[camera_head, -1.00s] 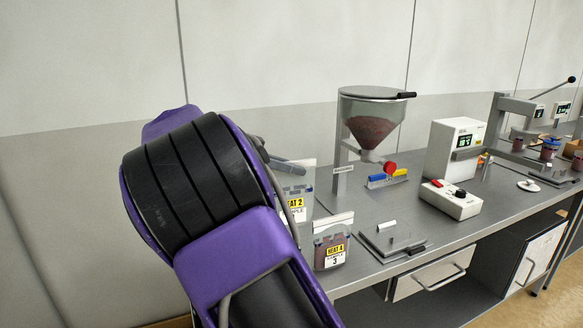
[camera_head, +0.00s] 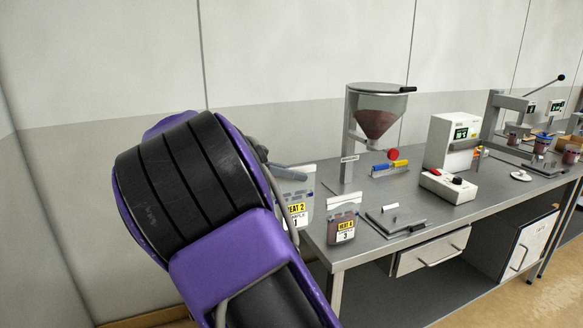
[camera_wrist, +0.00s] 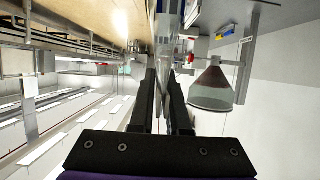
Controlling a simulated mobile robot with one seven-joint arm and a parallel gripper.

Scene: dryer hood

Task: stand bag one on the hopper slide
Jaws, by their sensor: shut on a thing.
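My gripper (camera_head: 288,172) is shut on the top of a translucent bag (camera_head: 298,208) with a yellow and white label reading roughly HEAT 2 and 1. The bag hangs upright at the bench's left end, partly hidden by my arm. In the wrist view my gripper's black fingers (camera_wrist: 166,78) have the bag edge-on between them as a thin grey strip (camera_wrist: 168,42). The hopper (camera_head: 379,118), a clear cone with brown material, stands on a metal post to the right, apart from the bag. A red knob (camera_head: 393,154) shows at its outlet; the slide itself is not clear.
A second bag labelled 3 (camera_head: 343,222) stands on the bench (camera_head: 350,258) beside the held bag. A flat metal plate (camera_head: 398,222), blue and yellow pieces (camera_head: 389,169), a white instrument (camera_head: 452,142) and a control box (camera_head: 447,186) lie farther right.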

